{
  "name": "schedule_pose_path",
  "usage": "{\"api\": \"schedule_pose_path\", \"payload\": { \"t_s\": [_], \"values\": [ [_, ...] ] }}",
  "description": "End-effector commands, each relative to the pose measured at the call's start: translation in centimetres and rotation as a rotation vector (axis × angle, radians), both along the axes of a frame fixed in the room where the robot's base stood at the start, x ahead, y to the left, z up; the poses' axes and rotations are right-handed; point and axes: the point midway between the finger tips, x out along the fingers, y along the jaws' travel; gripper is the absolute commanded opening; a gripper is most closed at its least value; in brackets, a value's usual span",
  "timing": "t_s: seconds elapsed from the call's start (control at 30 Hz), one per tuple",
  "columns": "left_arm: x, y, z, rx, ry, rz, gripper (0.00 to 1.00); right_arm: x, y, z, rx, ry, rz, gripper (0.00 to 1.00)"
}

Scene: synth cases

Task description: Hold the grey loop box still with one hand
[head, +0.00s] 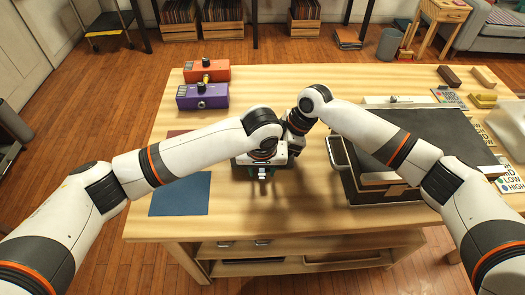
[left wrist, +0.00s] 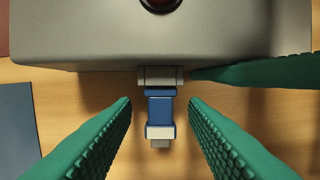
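The grey loop box (left wrist: 100,38) fills the top of the left wrist view, with a dark red round part on it. In the head view my arms mostly cover it. A blue plug (left wrist: 160,105) with pale ends sticks out from its front face. My left gripper (left wrist: 160,105) is open, one green finger on each side of the plug, with gaps on both sides. A green finger of my right gripper (left wrist: 265,72) reaches in from the right by the box's front edge; I cannot tell if it touches. Its other finger is hidden.
An orange box (head: 207,71) and a purple box (head: 203,96) stand at the table's back left. A blue mat (head: 180,196) lies at the front left. A large dark case (head: 425,130) takes up the right side. The back middle of the table is clear.

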Motion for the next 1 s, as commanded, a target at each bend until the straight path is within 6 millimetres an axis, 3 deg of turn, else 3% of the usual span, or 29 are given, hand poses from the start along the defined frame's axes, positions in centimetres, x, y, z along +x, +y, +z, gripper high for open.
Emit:
{"api": "schedule_pose_path", "payload": {
  "t_s": [0.17, 0.4, 1.0],
  "values": [
    [0.0, 0.0, 0.0, 0.000, 0.000, 0.000, 0.38, 0.0, 0.0, 0.0, 0.000, 0.000, 0.000, 0.32],
    [0.0, 0.0, 0.0, 0.000, 0.000, 0.000, 0.00, 0.0, 0.0, 0.0, 0.000, 0.000, 0.000, 0.32],
    [-1.4, 0.0, -0.1, -0.001, 0.003, 0.000, 0.00, 0.0, 0.0, 0.0, 0.000, -0.001, 0.000, 0.32]
  ]
}}
